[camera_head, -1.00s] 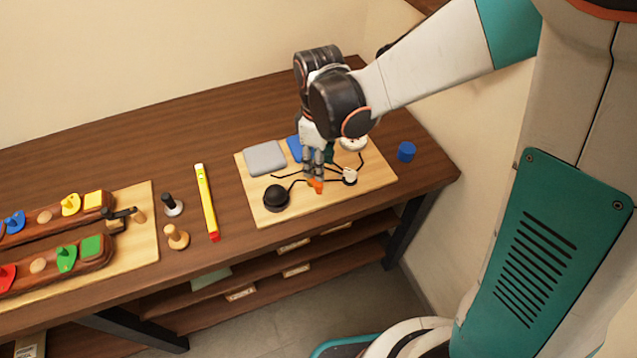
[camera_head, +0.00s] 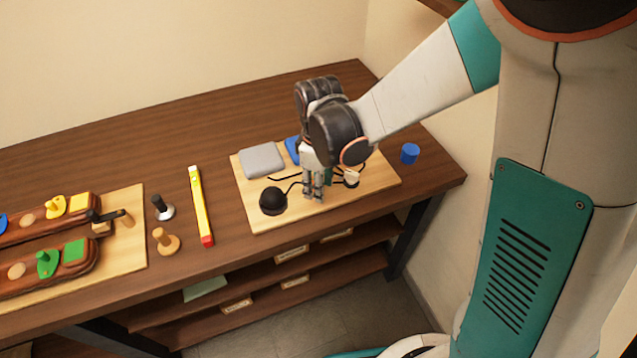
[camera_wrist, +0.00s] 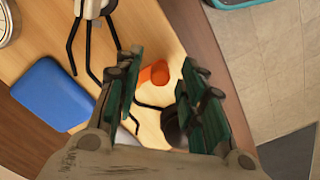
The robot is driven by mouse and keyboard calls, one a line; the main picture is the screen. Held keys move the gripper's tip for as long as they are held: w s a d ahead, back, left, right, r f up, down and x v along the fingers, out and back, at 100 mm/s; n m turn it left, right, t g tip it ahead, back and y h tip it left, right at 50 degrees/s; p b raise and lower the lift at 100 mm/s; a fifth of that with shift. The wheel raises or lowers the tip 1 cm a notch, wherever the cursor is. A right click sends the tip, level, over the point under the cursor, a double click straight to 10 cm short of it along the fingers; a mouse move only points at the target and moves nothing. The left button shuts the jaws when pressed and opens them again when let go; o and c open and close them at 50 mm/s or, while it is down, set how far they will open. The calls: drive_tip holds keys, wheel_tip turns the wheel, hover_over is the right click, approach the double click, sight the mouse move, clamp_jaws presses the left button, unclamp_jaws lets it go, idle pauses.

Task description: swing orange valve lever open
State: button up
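The orange valve lever (camera_wrist: 155,74) shows in the wrist view as a small orange piece on the light wooden board, lying in the gap between my fingertips. My gripper (camera_wrist: 160,78) is open, with a green-padded finger on each side of the lever and a clear gap around it. I cannot tell how high the fingertips are above the board. In the head view my gripper (camera_head: 314,194) points down over the front part of the board (camera_head: 345,203), and it hides the lever there.
A grey pad (camera_head: 262,160) and blue pad (camera_wrist: 53,95) lie behind. A blue cylinder (camera_head: 410,153) stands off the board.

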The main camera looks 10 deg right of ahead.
clamp_jaws()
drive_tip(key=shift+a+m, duration=0.1)
drive_tip(key=shift+m, duration=0.2)
drive_tip(key=a+m, duration=0.1)
drive_tip(key=m, duration=0.1)
drive_tip(key=shift+s+m, duration=0.1)
drive_tip(key=shift+m, duration=0.2)
drive_tip(key=a+m, duration=0.1)
drive_tip(key=m, duration=0.1)
drive_tip(key=shift+a+m+b, duration=0.1)
drive_tip(key=shift+m+b, duration=0.2)
drive_tip(key=m, duration=0.1)
drive_tip(key=a+m, duration=0.1)
drive_tip(key=m, duration=0.1)
drive_tip(key=shift+w+a+m, duration=0.15)
drive_tip(key=shift+w+m, duration=0.15)
drive_tip(key=shift+w+a+m, duration=0.2)
drive_tip(key=shift+m, duration=0.45)
drive_tip(key=shift+w+a+m, duration=0.15)
drive_tip(key=shift+a+m, duration=0.05)
drive_tip(key=shift+m, duration=0.45)
